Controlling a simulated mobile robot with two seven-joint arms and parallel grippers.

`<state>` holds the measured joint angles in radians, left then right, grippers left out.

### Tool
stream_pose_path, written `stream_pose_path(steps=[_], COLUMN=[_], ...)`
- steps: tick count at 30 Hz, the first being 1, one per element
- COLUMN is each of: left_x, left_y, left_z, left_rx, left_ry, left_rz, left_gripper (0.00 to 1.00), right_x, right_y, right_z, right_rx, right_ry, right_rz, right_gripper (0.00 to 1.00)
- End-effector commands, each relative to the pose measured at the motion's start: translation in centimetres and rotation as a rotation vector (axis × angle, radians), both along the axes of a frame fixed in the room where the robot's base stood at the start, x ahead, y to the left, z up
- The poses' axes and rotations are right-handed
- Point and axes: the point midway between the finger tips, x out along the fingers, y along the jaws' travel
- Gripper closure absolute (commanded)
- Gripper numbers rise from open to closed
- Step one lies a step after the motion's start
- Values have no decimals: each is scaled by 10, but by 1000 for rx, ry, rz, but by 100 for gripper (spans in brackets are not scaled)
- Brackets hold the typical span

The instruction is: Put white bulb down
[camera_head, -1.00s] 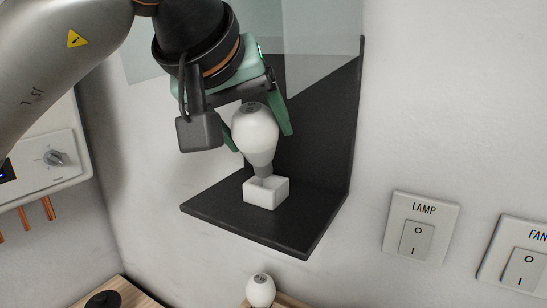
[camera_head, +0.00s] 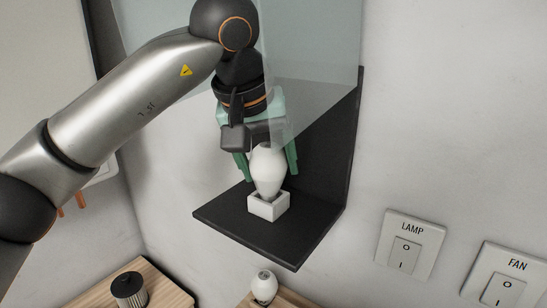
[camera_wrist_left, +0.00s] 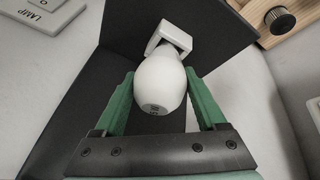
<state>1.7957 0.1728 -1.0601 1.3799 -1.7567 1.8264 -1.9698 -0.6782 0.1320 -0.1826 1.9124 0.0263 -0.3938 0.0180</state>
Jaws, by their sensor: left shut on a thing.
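The white bulb (camera_head: 268,168) is upright, base down, on the small white block-shaped socket (camera_head: 268,207). Its base is hidden by the socket's rim. The socket stands on the black shelf (camera_head: 240,225). My left gripper (camera_head: 268,175) comes from above, shut on the bulb, with a green finger on each side. In the left wrist view the bulb (camera_wrist_left: 160,80) lies between the green fingers (camera_wrist_left: 162,95), its round end toward the camera and the socket (camera_wrist_left: 170,35) beyond. A second white bulb (camera_head: 264,286) stands lower down. My right gripper is not in view.
A clear pane (camera_head: 312,70) hangs in front of the shelf's upper part, close to my left wrist. Lamp (camera_head: 411,245) and fan (camera_head: 513,282) switches are on the wall at right. A dark ribbed cylinder (camera_head: 130,290) stands on wood at lower left.

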Motion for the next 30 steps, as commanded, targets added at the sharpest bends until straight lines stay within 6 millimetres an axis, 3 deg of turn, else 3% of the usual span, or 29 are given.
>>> stream_pose_path(steps=[15,16,23,30], left_x=[1,0,0,0], left_y=[1,0,0,0], left_z=[-8,-8,-7,-6], left_rx=[0,0,0,0], left_ry=[1,1,1,0], left_rz=[1,1,0,0], left_gripper=[90,24,0,0], right_x=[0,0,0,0], right_y=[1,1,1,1], right_z=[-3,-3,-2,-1], right_rx=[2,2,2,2], right_ry=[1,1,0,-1], right_rz=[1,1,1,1], right_gripper=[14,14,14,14])
